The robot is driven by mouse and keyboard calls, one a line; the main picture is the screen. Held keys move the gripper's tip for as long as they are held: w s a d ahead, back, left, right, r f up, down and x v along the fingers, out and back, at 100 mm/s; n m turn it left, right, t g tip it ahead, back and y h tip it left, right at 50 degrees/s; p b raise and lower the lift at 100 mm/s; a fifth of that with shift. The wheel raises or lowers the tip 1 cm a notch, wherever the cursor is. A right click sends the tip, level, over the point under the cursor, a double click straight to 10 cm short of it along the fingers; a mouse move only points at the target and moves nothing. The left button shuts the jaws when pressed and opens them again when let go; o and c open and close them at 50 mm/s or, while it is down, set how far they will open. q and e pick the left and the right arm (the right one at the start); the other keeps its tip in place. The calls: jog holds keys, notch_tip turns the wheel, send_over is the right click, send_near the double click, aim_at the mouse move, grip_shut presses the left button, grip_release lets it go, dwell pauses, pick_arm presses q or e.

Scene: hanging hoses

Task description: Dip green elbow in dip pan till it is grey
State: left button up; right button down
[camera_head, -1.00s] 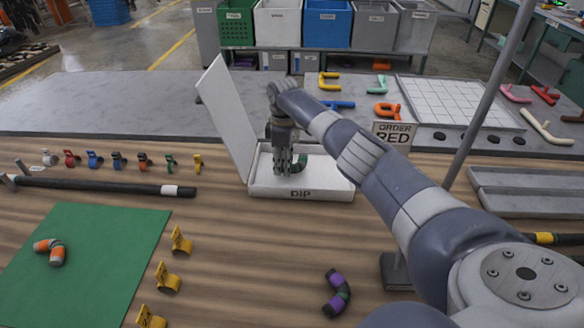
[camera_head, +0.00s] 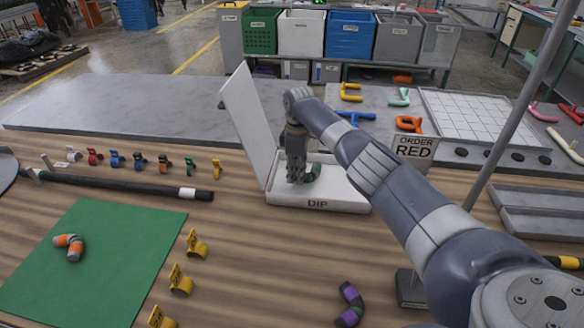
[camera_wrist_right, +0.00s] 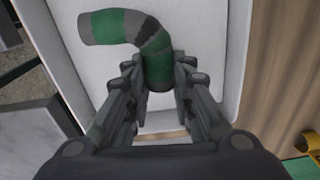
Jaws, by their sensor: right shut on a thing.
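The green elbow (camera_head: 313,172) is a bent tube, inside the white dip pan (camera_head: 345,205) marked DIP in the head view. My right gripper (camera_head: 297,178) reaches down into the pan from above. In the right wrist view the right gripper (camera_wrist_right: 158,72) is shut on one leg of the elbow (camera_wrist_right: 113,27). The elbow is mostly green there, with a grey far end and a dark grey patch at the bend. Whether it touches the pan floor I cannot tell. The pan's white lid (camera_head: 250,125) stands open, tilted back at the left. My left gripper is not in view.
A green mat (camera_head: 110,275) holds an orange-and-grey elbow (camera_head: 70,246). A purple-and-dark elbow (camera_head: 350,305) lies on the wood at the front. Yellow clips (camera_head: 181,280) stand beside the mat. An ORDER RED sign (camera_head: 416,148) and a pole (camera_head: 510,110) stand at the right.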

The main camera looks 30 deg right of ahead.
aim_at(309, 175)
jog(key=shift+s+d+r+p, duration=0.15)
jog(key=shift+s+d+p, duration=0.5)
jog(key=shift+p, duration=0.25)
jog(key=shift+s+d+r+p, duration=0.1)
jog(key=shift+s+d+p, duration=0.45)
jog(key=shift+d+p, duration=0.3)
jog(key=shift+s+d+p, duration=0.75)
jog(key=shift+d+p, duration=0.05)
jog(key=shift+p, duration=0.2)
jog(key=shift+s+d+f+p, duration=0.2)
jog(key=shift+s+d+p, duration=0.55)
jog(key=shift+d, duration=0.2)
